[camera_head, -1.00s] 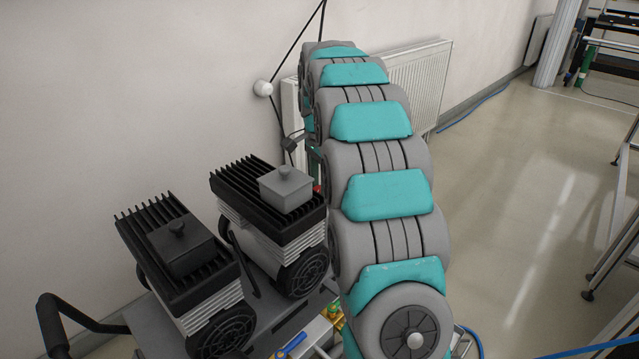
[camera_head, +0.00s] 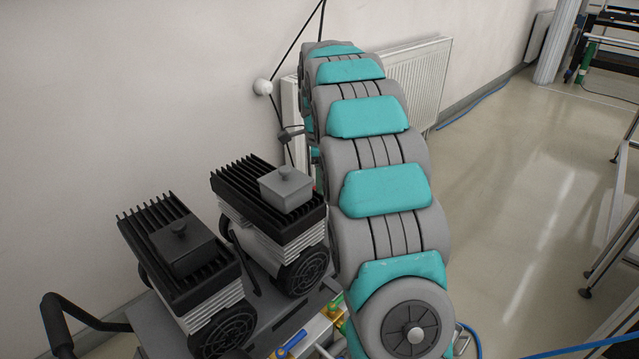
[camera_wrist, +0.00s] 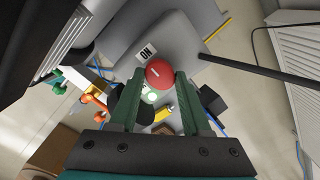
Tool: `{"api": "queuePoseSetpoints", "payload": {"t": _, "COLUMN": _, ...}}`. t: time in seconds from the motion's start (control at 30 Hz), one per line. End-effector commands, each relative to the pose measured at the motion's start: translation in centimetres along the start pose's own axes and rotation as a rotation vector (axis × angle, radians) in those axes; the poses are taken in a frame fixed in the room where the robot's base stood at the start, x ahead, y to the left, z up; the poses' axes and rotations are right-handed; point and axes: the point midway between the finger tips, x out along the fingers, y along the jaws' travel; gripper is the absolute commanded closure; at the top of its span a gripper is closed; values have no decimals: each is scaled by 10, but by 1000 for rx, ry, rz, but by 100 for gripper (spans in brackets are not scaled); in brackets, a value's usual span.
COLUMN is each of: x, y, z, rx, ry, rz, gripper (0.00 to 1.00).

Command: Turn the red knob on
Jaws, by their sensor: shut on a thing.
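The red knob (camera_wrist: 160,73) is round, with a small light line on its face. It shows near the top middle of the wrist view. My gripper (camera_wrist: 158,82) has its two green fingers on either side of the knob, shut on it. In the head view my grey and teal arm hides the knob and the gripper.
Two black-finned motor units (camera_head: 182,255) and (camera_head: 270,205) stand on a cart to the left of my arm. A white radiator (camera_head: 418,82) is on the wall behind. A black rod (camera_wrist: 265,67) runs right from the housing.

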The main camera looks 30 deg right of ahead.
Motion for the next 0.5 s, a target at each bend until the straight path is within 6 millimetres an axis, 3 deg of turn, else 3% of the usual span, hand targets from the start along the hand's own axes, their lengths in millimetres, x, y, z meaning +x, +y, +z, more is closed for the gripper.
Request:
{"api": "queuePoseSetpoints", "payload": {"t": 0.3, "x": -2, "y": -1, "z": 0, "rx": 2, "ry": -1, "rz": -6, "gripper": 100}}
{"api": "queuePoseSetpoints", "payload": {"t": 0.33, "x": -2, "y": -1, "z": 0, "rx": 2, "ry": -1, "rz": -6, "gripper": 51}}
{"api": "queuePoseSetpoints", "payload": {"t": 0.5, "x": -1, "y": -1, "z": 0, "rx": 1, "ry": -1, "rz": -4, "gripper": 32}}
